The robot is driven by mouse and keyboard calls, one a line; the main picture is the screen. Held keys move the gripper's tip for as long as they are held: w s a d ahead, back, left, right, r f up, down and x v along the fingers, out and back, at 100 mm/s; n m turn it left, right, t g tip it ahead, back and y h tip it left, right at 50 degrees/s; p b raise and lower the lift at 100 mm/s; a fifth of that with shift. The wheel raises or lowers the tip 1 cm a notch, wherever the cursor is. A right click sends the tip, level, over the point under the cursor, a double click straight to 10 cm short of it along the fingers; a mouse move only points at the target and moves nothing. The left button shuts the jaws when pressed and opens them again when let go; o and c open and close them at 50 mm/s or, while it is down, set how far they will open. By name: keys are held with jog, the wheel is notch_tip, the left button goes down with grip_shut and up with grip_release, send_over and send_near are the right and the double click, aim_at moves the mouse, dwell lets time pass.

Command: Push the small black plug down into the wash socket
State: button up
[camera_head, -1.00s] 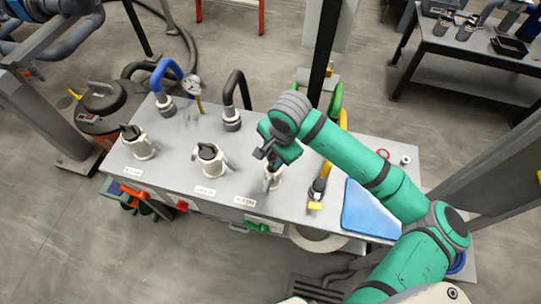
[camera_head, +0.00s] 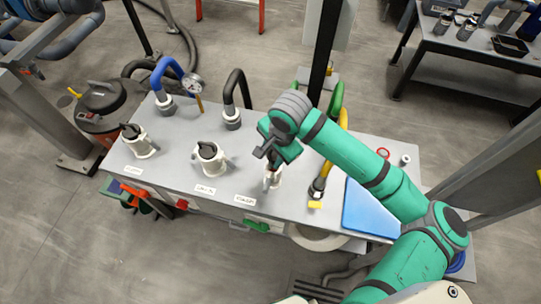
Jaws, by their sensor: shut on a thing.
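A small white socket (camera_head: 272,182) stands on the grey bench top, the rightmost of three white fittings in a row; the label in front of it is too small to read. My gripper (camera_head: 272,161) is right above this socket, pointing down, with its jaws shut on a dark thing that I take to be the black plug. The gripper hides most of the plug, and I cannot tell how deep it sits in the socket. The socket's rim is partly covered too.
White fittings with black tops stand at the left (camera_head: 140,143) and middle (camera_head: 210,157). Behind them rise a blue hose (camera_head: 165,72) and a black hose (camera_head: 238,88). A yellow-ended hose fitting (camera_head: 317,190) and a blue mat (camera_head: 370,210) lie to the right.

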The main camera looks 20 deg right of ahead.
jog(key=shift+s+x, duration=0.15)
jog(key=shift+x, duration=0.65)
jog(key=shift+s+x, duration=0.15)
jog(key=shift+x, duration=0.6)
jog(key=shift+d+f, duration=0.1)
jog(key=o, duration=1.1)
jog(key=shift+o, duration=0.2)
jog(key=v, duration=1.1)
